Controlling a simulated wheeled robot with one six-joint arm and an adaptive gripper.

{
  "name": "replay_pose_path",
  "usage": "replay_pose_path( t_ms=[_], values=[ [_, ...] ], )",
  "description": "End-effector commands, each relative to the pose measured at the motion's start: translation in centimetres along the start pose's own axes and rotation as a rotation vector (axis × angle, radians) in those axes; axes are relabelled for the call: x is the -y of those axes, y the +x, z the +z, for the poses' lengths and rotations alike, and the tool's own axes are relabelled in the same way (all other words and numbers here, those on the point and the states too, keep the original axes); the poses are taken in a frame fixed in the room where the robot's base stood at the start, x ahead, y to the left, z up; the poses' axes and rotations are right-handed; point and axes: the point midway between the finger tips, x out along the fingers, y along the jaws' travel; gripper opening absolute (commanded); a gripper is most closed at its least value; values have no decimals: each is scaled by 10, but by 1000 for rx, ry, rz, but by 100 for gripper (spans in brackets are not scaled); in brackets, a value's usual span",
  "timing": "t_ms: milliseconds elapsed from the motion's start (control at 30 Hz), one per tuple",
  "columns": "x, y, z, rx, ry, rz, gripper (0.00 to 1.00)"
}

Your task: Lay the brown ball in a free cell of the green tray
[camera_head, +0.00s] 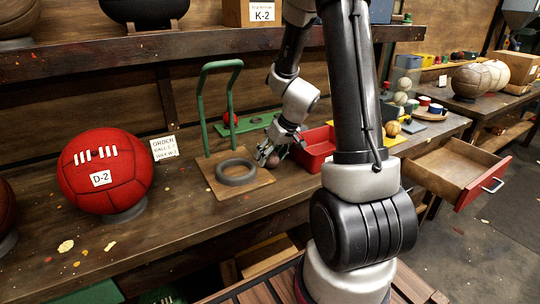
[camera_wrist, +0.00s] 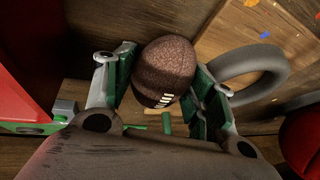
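The brown ball (camera_wrist: 163,70) sits between the two green-padded fingers of my gripper (camera_wrist: 166,88) in the wrist view, with a pad against each side. White stitches show on its near side. In the head view my gripper (camera_head: 267,154) is low over the bench, and the ball (camera_head: 273,161) shows small and partly hidden at its fingers. I cannot tell whether the ball touches what is below. The green tray (camera_head: 245,124) lies behind my gripper on the bench, with a red ball (camera_head: 231,118) at its left end. My arm hides part of this area.
A wooden board (camera_head: 252,188) with a dark ring (camera_head: 237,172) and green frame (camera_head: 201,108) stands left of my gripper. A red bin (camera_head: 314,150) is close on the right. A large red ball (camera_head: 105,171) sits farther left. An open drawer (camera_head: 450,168) juts out right.

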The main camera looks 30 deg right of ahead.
Motion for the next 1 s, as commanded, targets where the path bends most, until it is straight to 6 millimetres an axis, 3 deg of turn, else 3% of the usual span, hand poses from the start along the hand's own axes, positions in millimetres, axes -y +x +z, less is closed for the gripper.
replay_pose_path(
  t_ms=[67,467,1000],
  values=[
    [0,0,0,0,0,0,74],
    [1,-5,-2,-2,-1,0,74],
    [0,-109,-2,-4,-1,2,74]
  ],
)
